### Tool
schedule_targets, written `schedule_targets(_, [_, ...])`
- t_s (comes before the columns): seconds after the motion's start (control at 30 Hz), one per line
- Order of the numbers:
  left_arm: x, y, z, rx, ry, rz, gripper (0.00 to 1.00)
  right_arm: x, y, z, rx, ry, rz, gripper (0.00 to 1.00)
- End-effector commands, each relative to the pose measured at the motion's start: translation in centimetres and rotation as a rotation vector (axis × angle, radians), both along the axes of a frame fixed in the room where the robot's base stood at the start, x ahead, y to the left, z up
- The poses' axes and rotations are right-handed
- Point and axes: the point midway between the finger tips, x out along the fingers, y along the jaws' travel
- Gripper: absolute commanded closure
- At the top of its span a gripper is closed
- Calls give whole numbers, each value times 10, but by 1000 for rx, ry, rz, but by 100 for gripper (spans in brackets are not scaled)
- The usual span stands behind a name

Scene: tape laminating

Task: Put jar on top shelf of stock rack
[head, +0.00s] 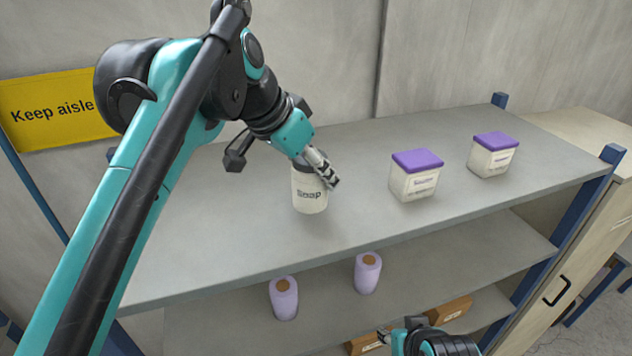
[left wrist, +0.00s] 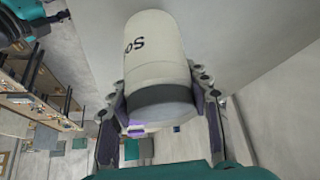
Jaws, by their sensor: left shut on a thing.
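The jar (head: 309,190) is cream with a dark grey lid and the word "Soap" on its side. It is upright at the top shelf (head: 230,240) of the stock rack; whether its base touches the shelf is hard to tell. My left gripper (head: 318,168) is shut on the jar near its lid. In the left wrist view the jar (left wrist: 158,60) sits between both fingers (left wrist: 165,105). My right gripper (head: 384,336) shows low in the head view, in front of the lower shelves; its fingers are too small to read.
Two cream boxes with purple lids (head: 415,175) (head: 493,154) stand right of the jar on the top shelf. Two lilac bottles (head: 284,298) (head: 367,272) stand on the shelf below, with brown boxes (head: 450,310) lower down. Blue posts (head: 585,195) edge the rack. The top shelf's left part is clear.

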Motion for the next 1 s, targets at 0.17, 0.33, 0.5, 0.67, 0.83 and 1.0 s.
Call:
schedule_targets(0.17, [0, 0, -23, 0, 0, 0, 90, 0, 0, 4, 0, 0, 0, 60])
schedule_targets(0.33, [0, 0, -27, 0, 0, 0, 90, 0, 0, 4, 0, 0, 0, 60])
schedule_targets(0.5, [0, 0, -28, 0, 0, 0, 90, 0, 0, 3, 0, 0, 0, 60])
schedule_targets(0.67, [0, 0, -29, 0, 0, 0, 32, 0, 0, 3, 0, 0, 0, 60])
schedule_targets(0.83, [0, 0, -29, 0, 0, 0, 32, 0, 0, 3, 0, 0, 0, 60])
schedule_targets(1.0, [0, 0, -25, 0, 0, 0, 32, 0, 0, 4, 0, 0, 0, 60])
